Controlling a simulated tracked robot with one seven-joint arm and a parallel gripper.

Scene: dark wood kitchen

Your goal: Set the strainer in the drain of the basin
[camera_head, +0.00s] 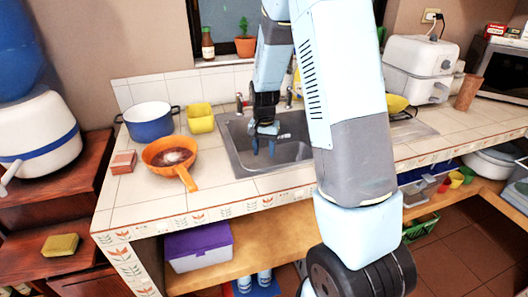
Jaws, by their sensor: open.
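The metal basin (238,158) is set in the tiled counter, below the window. My gripper (264,148) points down over or inside the basin, with its fingers apart. I cannot make out the strainer or the drain. My gripper and arm cover part of the basin. I see nothing clearly held between the fingers.
Left of the basin are a yellow container (200,119), a blue pot (149,124) and an orange pan (170,155) with its handle toward the front. A white appliance (417,64) is at right. The front counter strip is clear.

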